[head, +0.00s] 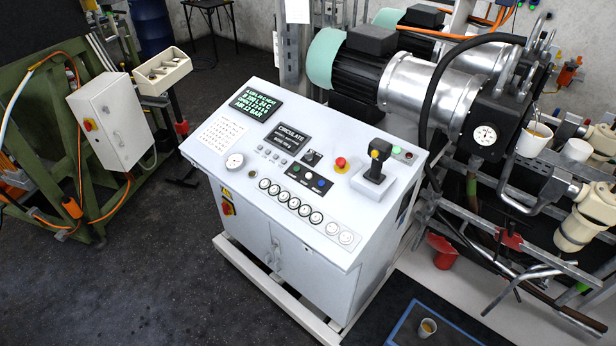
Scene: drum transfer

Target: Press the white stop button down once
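The sloped white control console (215,175) stands in the middle of the head view. A black button plate (308,179) on it carries small round buttons, one of them blue (320,183). Along the front edge runs a row of several round black-rimmed pieces with pale faces (294,203); the two at the right end (346,238) look whitest. Labels are too small to read, so I cannot tell which is the white stop button, nor whether any button is down. My gripper is not in view.
A red mushroom button (341,163) and a black joystick (376,165) stand up from the console's right side. A screen (288,138) reads CIRCULATE. A motor and pump (410,85) stand behind right. The space above the front buttons is clear.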

